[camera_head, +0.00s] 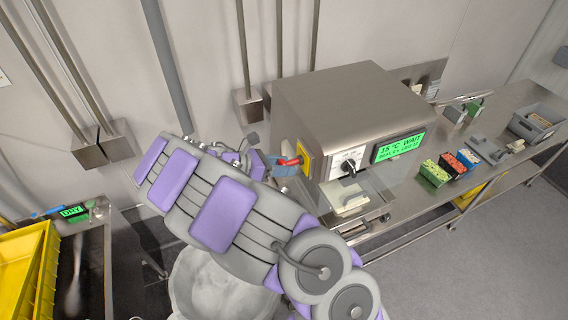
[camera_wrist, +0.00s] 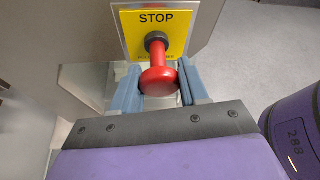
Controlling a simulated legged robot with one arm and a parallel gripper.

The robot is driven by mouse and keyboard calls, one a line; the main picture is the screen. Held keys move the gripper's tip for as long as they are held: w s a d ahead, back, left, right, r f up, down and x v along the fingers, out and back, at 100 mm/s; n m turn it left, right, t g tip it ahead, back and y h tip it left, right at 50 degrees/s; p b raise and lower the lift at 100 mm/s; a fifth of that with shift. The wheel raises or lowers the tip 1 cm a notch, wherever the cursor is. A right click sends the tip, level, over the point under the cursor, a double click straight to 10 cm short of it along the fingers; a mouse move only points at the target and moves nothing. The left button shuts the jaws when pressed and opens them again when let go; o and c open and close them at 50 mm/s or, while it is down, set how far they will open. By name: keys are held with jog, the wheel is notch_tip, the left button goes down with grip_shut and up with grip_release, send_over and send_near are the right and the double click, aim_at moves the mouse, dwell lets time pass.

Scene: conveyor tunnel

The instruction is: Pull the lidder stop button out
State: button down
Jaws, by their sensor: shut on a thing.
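The red stop button (camera_wrist: 160,82) sticks out from a yellow plate marked STOP (camera_wrist: 155,22) in the wrist view. In the head view the red button (camera_head: 290,162) shows on the left side of the steel machine (camera_head: 345,105), in front of its yellow plate (camera_head: 305,157). My gripper (camera_wrist: 160,88) has its two blue fingers on either side of the red knob, shut on it. In the head view my gripper (camera_head: 285,168) is at the button, partly hidden by my arm. A dark collar shows behind the knob.
Green, red and blue boxes (camera_head: 451,168) and a grey bin (camera_head: 538,122) stand on the steel bench to the right. A yellow crate (camera_head: 28,270) is at left.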

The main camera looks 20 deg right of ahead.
jog(key=c, duration=0.8)
grip_release()
jog(key=shift+w+a, duration=0.15)
jog(key=shift+w, duration=0.05)
jog(key=shift+o, duration=1.1)
jog(key=shift+s+a, duration=0.1)
jog(key=shift+a, duration=0.05)
jog(key=shift+r, duration=0.1)
jog(key=v, duration=1.7)
jog(key=shift+a+p, duration=0.25)
jog(key=shift+p, duration=0.1)
jog(key=shift+d, duration=0.1)
